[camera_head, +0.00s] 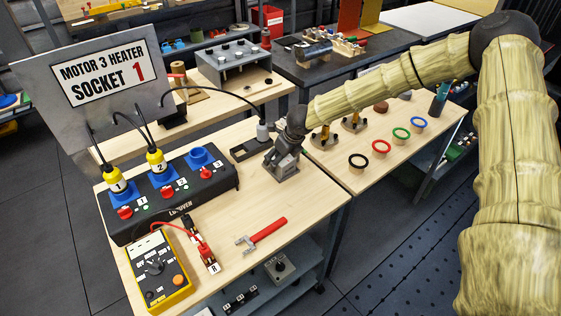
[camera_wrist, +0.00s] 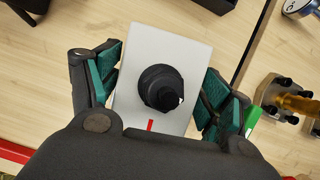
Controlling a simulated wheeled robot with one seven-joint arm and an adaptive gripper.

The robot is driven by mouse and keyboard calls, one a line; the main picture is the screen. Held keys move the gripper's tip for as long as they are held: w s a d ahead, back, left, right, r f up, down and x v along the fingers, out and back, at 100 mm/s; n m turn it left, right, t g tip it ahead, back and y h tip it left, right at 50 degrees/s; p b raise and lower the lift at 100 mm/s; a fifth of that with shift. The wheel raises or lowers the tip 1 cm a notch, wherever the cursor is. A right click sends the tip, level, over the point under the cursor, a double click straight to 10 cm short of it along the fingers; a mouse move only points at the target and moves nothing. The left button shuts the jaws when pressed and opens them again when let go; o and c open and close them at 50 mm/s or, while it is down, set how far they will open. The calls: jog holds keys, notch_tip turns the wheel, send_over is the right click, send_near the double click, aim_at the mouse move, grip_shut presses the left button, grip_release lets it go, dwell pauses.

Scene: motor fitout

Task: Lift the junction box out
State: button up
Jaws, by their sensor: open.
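A light grey box with a black round fitting on top, which looks like the junction box (camera_wrist: 133,107), lies between my fingers in the wrist view. It has a short red mark on its near edge. My gripper (camera_wrist: 163,92) is open, with one teal-padded finger at the left of the box and one at the right. I cannot tell whether the pads touch it. In the head view my gripper (camera_head: 284,158) is low over the wooden bench, and a grey block, likely the same box (camera_head: 285,171), shows beneath it, partly hidden by the fingers.
A black tray (camera_head: 238,154) with a grey plug sits just left of my gripper. The black socket unit (camera_head: 180,205), yellow multimeter (camera_head: 153,270) and red-handled tool (camera_head: 266,232) occupy the bench's front left. Coloured rings (camera_head: 381,146) and brass fittings stand on the right bench.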

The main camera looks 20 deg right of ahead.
jog(key=c, duration=1)
notch_tip(320, 180, up, 10)
jog(key=shift+r+b, duration=0.1)
jog(key=shift+b, duration=1.15)
